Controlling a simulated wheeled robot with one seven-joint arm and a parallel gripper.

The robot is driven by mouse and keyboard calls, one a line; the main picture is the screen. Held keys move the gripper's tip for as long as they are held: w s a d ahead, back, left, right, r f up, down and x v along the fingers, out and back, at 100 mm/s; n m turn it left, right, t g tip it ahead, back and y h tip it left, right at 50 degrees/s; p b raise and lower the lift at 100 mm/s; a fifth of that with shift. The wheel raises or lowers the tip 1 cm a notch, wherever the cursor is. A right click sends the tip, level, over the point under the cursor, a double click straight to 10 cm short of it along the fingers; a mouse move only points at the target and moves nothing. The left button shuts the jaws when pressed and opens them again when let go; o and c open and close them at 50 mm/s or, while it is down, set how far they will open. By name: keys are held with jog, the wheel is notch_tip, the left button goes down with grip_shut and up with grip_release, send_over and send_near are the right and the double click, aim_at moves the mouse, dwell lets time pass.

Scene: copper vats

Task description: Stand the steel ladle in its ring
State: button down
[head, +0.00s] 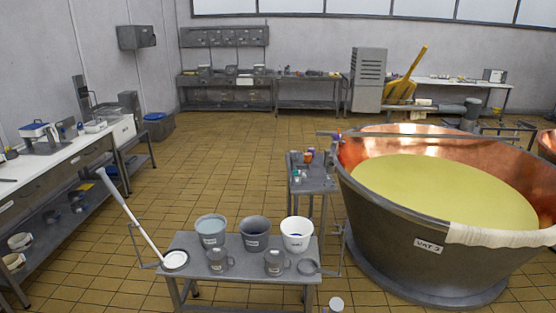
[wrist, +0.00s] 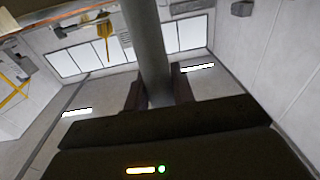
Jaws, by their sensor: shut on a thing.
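My gripper (wrist: 158,92) is shut on a grey round shaft (wrist: 148,40) in the wrist view, with one dark finger on each side. The shaft looks like the handle of the steel ladle; its bowl is out of view. My gripper and the held shaft do not show in the head view.
The bench holds a light grey bucket (head: 210,230), a dark bucket (head: 255,233), a white bucket (head: 297,234) and two jars. A long white-handled tool (head: 130,212) leans at its left. A copper vat (head: 385,225) of yellow liquid stands right; open floor (head: 225,165) lies behind.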

jog(key=w+a+r+n+g+y+p, duration=0.1)
jog(key=w+a+r+n+y+p, duration=0.3)
jog(key=r, duration=0.8)
jog(key=w+a+r+n+g+y+p, duration=0.2)
jog(key=w+a+r+y, duration=0.3)
jog(key=r, duration=0.6)
jog(key=s+a+r+p, duration=0.1)
jog(key=a+r, duration=0.2)
jog(key=r, duration=1)
jog(key=s+a+r+p, duration=0.1)
jog(key=a+r, duration=0.3)
jog(key=r, duration=1)
jog(key=shift+s+a+r+n+y+p, duration=0.15)
jog(key=shift+s+a+n+y+p, duration=0.05)
jog(key=shift+s+n+y+p, duration=0.2)
jog(key=shift+w, duration=0.1)
